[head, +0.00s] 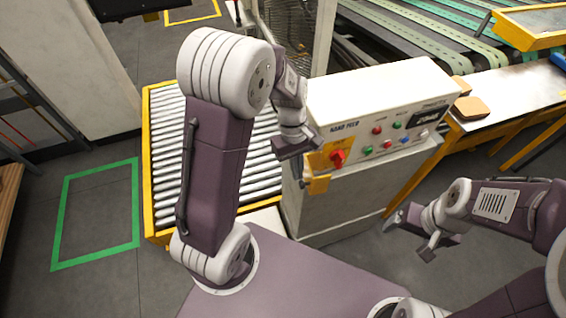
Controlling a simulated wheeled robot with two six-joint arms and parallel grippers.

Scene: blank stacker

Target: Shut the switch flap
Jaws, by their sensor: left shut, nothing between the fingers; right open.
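The control box (375,95) is cream-coloured and stands on a grey cabinet (335,210). On its front left is a red rotary switch (337,157) on a yellow plate, and the switch shows uncovered. A yellow flap (318,185) sticks out below the switch and appears to hang down open. My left gripper (312,146) is shut and empty, just left of the switch and above the flap. Whether it touches the box I cannot tell. My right gripper (409,238) is open and empty, low at the right, in front of the cabinet and apart from it.
Green, red and blue buttons and a display (424,116) sit right of the switch. A roller conveyor (165,150) with a yellow frame stands left of the cabinet. A table with brown blocks (471,108) is at the right. Floor between cabinet and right arm is clear.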

